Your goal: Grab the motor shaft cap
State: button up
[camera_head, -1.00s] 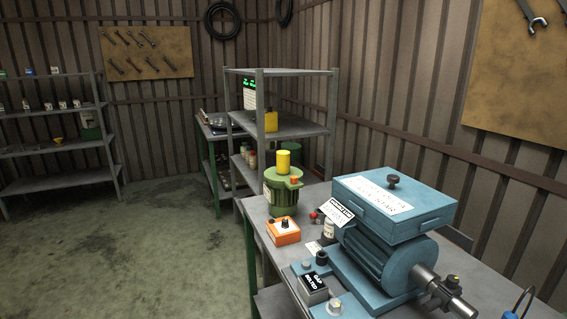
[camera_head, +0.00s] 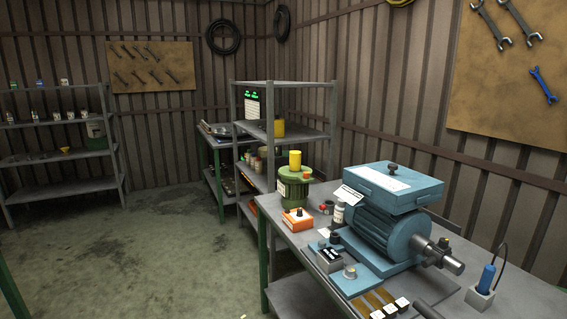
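A yellow cylinder (camera_head: 295,160), which looks like the motor shaft cap, stands upright on top of a green finned motor (camera_head: 295,187). The green motor is at the far end of the grey workbench (camera_head: 450,302). A big blue motor (camera_head: 385,228) with a bare steel shaft (camera_head: 441,257) stands nearer on the same bench. My gripper is not in view.
A blue-handled tool (camera_head: 487,277) stands in a holder at the bench's right. A grey shelf rack (camera_head: 285,86) stands behind. The floor to the left is clear.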

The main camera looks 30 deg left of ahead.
aim_at(295, 157)
jog(key=u, duration=0.75)
jog(key=i, duration=0.65)
jog(key=u, duration=1.4)
jog(key=i, duration=1.95)
jog(key=z, duration=1.1)
jog(key=i, duration=0.9)
jog(key=z, duration=1.1)
